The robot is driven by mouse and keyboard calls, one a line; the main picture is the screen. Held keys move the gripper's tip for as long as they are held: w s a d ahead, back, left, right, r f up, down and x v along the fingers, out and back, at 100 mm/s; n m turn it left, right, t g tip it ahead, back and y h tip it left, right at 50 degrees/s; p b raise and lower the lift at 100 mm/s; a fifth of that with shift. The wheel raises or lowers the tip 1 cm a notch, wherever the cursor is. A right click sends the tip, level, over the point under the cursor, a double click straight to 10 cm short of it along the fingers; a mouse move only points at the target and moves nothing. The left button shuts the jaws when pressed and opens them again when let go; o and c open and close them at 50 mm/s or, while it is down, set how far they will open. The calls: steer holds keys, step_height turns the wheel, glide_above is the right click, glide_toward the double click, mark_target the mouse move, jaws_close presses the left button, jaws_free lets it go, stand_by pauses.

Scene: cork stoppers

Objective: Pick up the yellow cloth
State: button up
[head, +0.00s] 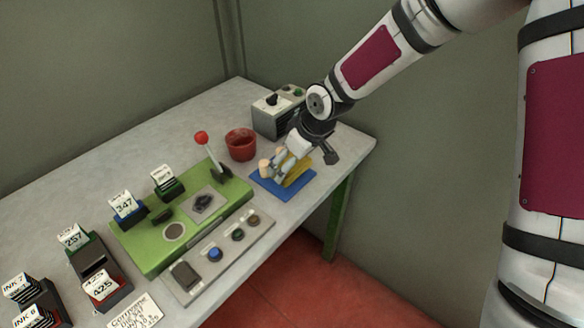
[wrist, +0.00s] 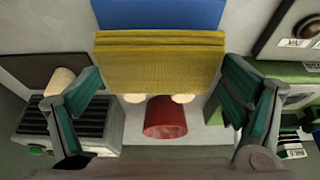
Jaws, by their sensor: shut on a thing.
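The yellow cloth (head: 296,174) is a folded, striped block at the blue mat (head: 270,186) near the table's right end. In the wrist view the cloth (wrist: 160,62) lies between my gripper's fingertips (wrist: 161,88), with a green-padded finger against each side. The blue mat (wrist: 160,14) shows beyond it. In the head view my gripper (head: 285,165) reaches down over the mat, shut on the cloth. The fingers partly hide the cloth there, and I cannot tell whether it touches the mat.
Pale cork stoppers (head: 265,167) stand close by my gripper. A red pot (head: 241,145), a grey box with knobs (head: 275,115) and a green lever press (head: 150,240) are near. The table's front edge lies just past the mat.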

steer(key=s, duration=1)
steer(key=s+a+r+b, duration=0.1)
steer(key=s, duration=0.4)
steer(key=shift+s+a, duration=0.1)
steer(key=shift+s, duration=0.25)
